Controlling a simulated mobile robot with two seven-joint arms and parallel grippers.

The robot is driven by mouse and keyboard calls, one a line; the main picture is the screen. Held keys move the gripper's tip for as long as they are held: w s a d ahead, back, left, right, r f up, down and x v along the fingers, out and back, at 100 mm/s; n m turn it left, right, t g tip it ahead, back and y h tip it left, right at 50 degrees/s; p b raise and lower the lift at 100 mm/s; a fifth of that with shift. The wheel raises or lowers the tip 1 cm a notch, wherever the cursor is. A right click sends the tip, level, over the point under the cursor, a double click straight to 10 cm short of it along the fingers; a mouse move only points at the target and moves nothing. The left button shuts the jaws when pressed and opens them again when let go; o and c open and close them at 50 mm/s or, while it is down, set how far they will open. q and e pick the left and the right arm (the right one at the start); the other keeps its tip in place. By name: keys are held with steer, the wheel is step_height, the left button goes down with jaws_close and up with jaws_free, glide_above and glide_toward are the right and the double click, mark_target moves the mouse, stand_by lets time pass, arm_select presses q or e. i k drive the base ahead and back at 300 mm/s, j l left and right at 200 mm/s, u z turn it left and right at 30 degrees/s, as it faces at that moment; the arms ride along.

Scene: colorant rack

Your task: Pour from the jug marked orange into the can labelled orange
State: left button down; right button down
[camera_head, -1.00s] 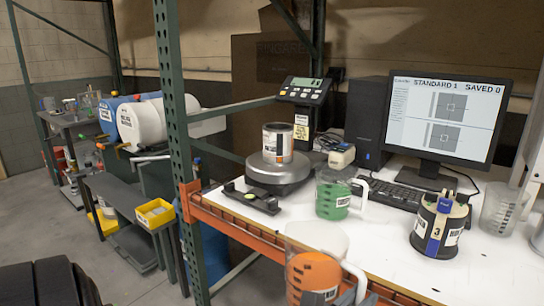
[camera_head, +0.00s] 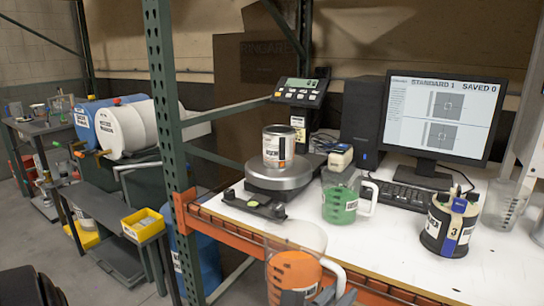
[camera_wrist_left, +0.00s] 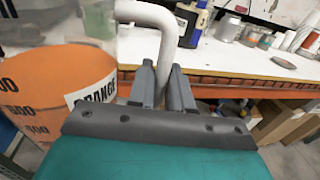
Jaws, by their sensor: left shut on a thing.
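The jug marked orange (camera_head: 294,272) is a clear jug partly filled with orange liquid, low in the head view, upright and in front of the bench edge. It also fills the left side of the left wrist view (camera_wrist_left: 60,80), where its label is partly readable. My left gripper (camera_wrist_left: 163,85) is shut on the jug's white handle; in the head view its fingers (camera_head: 333,295) show at the bottom. A white can (camera_head: 278,146) with an orange mark on its label stands on the round scale (camera_head: 278,174). My right gripper is not in view.
A jug of green liquid (camera_head: 340,200) stands right of the scale. A black tub (camera_head: 448,225), an empty clear jug (camera_head: 503,205), keyboard (camera_head: 405,196) and monitor (camera_head: 440,118) are further right. A green rack post (camera_head: 166,100) rises left of the scale.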

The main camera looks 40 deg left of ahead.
mark_target(279, 141)
steer(key=k+j, duration=0.1)
steer(key=j, duration=0.25)
steer(key=k+j, duration=0.1)
steer(key=j, duration=0.25)
steer(key=k+j+z, duration=0.1)
steer(key=j, duration=0.25)
steer(key=k+j, duration=0.1)
steer(key=j, duration=0.25)
